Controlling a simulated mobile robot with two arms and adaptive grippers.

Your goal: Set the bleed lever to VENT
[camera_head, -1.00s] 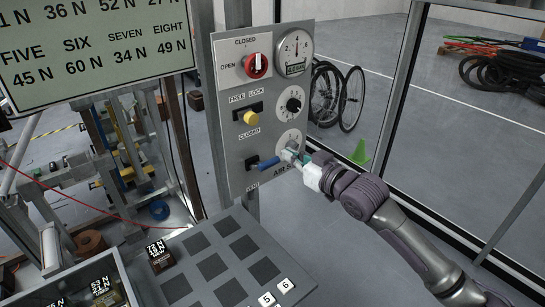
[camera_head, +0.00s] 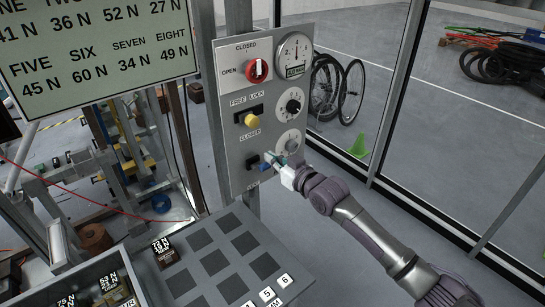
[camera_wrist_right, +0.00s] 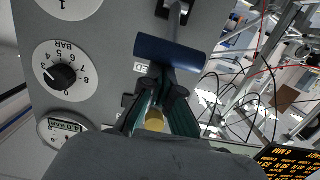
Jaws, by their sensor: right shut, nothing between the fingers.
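The bleed lever, a blue bar handle (camera_wrist_right: 170,52) on a grey stem, sticks out of a slot low on the grey panel (camera_head: 240,185). CLOSED is printed above the slot; the small label below it is hard to read. My right gripper (camera_head: 274,166) is shut and empty at the handle, partly covering it in the head view. In the right wrist view the teal fingers (camera_wrist_right: 160,90) come together right at the handle's edge, not around it; whether they touch is unclear. My left gripper is out of view.
Above the lever are a yellow knob (camera_head: 252,121) and a red rotary knob (camera_head: 257,70). Black-knobbed dials (camera_head: 293,106) and a gauge (camera_head: 295,50) sit along the panel's right side. A tray with square pads (camera_head: 216,262) lies below.

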